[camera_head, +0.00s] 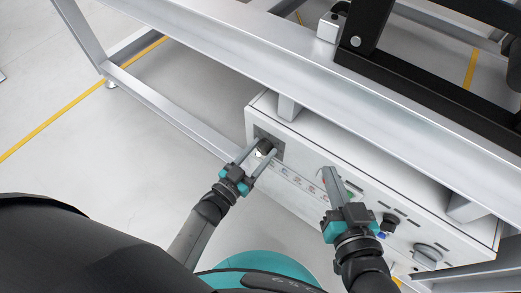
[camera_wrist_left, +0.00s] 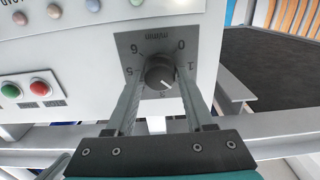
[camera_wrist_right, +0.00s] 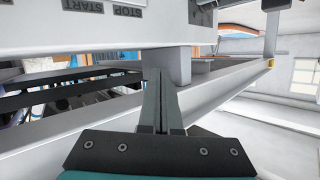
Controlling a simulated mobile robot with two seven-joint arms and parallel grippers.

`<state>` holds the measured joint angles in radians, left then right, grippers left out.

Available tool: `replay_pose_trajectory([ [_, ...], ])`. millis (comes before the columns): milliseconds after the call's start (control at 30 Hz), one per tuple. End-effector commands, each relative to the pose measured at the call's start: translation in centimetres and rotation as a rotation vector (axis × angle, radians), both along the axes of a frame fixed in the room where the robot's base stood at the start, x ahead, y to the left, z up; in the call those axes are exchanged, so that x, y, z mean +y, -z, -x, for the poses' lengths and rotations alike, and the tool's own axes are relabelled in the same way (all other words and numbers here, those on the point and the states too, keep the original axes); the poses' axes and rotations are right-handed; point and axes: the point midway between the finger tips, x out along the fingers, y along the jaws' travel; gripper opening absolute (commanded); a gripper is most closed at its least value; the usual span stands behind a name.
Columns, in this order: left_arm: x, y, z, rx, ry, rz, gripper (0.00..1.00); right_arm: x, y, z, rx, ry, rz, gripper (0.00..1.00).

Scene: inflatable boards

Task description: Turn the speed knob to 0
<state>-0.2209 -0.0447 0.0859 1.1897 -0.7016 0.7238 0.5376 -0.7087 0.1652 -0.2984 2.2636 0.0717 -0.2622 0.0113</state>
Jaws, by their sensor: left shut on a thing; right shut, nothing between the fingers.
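The speed knob (camera_wrist_left: 160,72) is round and dark, on a grey square dial plate (camera_wrist_left: 126,44) marked m/min with 0, 1, 5 and 6 legible. Its white pointer mark faces the lower right, below the 1, away from the 0. My left gripper (camera_wrist_left: 160,92) is shut on the knob, one finger on each side. In the head view, the left gripper (camera_head: 266,149) reaches the dial on the control box, its fingertips partly covering it. My right gripper (camera_head: 327,172) is shut and empty, in front of the box; its fingers are together in the right wrist view (camera_wrist_right: 160,78).
The white control box (camera_head: 308,130) hangs under a metal frame beam (camera_head: 250,50). It carries a red button (camera_wrist_left: 40,88), a green button (camera_wrist_left: 10,90), a dark knob (camera_head: 390,222) and a rotary switch (camera_head: 427,254). Open floor (camera_head: 100,165) lies to the left.

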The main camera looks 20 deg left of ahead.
Motion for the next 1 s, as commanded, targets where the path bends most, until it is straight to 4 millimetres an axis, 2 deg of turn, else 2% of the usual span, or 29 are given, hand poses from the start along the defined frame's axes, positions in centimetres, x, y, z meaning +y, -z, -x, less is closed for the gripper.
replay_pose_trajectory([
  [67,0.0,0.0,0.0,0.0,0.0,0.0,0.37,0.0,0.0,0.0,0.001,0.0,0.0,0.0],
  [400,0.0,0.0,0.0,0.001,0.0,0.0,0.0,0.0,0.0,0.0,0.001,0.0,0.0,0.0],
  [733,0.0,0.0,0.0,0.016,0.001,0.038,0.0,-0.5,0.0,-0.2,0.034,0.002,0.026,0.0],
  [1000,0.1,0.0,0.1,0.076,0.002,0.194,0.0,-1.9,0.7,-0.1,0.174,0.008,0.11,0.0],
])
